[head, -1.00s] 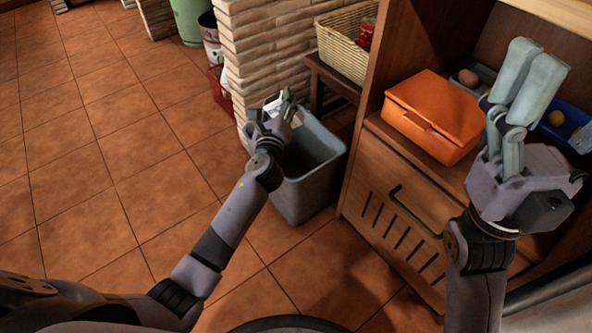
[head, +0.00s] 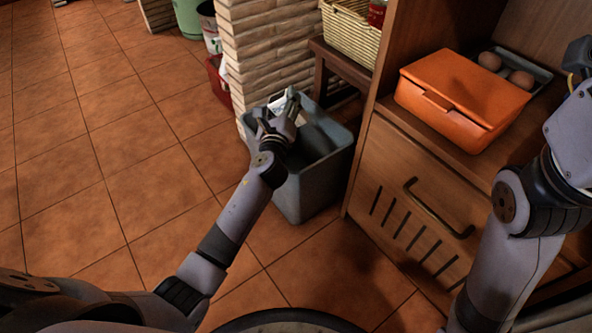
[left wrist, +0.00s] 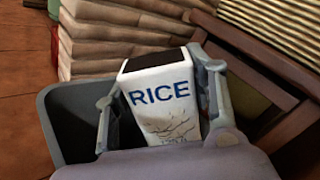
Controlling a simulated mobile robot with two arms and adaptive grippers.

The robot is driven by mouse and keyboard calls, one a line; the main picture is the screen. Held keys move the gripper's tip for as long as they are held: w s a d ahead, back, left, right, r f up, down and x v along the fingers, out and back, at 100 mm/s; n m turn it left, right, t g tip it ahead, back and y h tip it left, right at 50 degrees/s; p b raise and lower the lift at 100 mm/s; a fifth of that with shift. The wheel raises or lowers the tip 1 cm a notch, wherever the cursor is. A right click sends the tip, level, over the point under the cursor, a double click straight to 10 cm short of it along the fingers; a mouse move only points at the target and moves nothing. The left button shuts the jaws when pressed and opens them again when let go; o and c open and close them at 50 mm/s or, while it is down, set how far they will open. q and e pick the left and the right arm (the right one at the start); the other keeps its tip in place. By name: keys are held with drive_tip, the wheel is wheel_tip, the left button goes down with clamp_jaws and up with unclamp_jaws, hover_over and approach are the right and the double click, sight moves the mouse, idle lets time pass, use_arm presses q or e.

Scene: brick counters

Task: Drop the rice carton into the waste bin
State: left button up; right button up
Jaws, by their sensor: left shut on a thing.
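The rice carton (left wrist: 163,97) is white with blue "RICE" lettering and a dark top. My left gripper (head: 282,108) is shut on it, with one finger on each side in the left wrist view. In the head view only a small white part of the carton (head: 277,106) shows past the fingers. The waste bin (head: 309,190) is a grey open-topped bin on the floor. The left gripper and carton are over its opening, near the rim; the bin also shows in the left wrist view (left wrist: 66,132). My right arm is at the right edge, its fingers out of the picture.
An orange box (head: 462,98) and a tray with eggs (head: 515,75) sit on the wooden cabinet right of the bin. A brick pillar (head: 262,55) and a small wooden stand (head: 340,62) with a wicker basket (head: 348,33) are behind it. Floor at left is clear.

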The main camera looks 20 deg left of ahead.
use_arm(q)
drive_tip(key=o, duration=1.3)
drive_tip(key=shift+s+d+f, duration=0.1)
drive_tip(key=shift+s, duration=0.4)
drive_tip(key=s, duration=0.3)
drive_tip(key=s+d, duration=0.1)
drive_tip(key=s, duration=0.7)
drive_tip(key=shift+d, duration=0.4)
drive_tip(key=shift+w, duration=0.1)
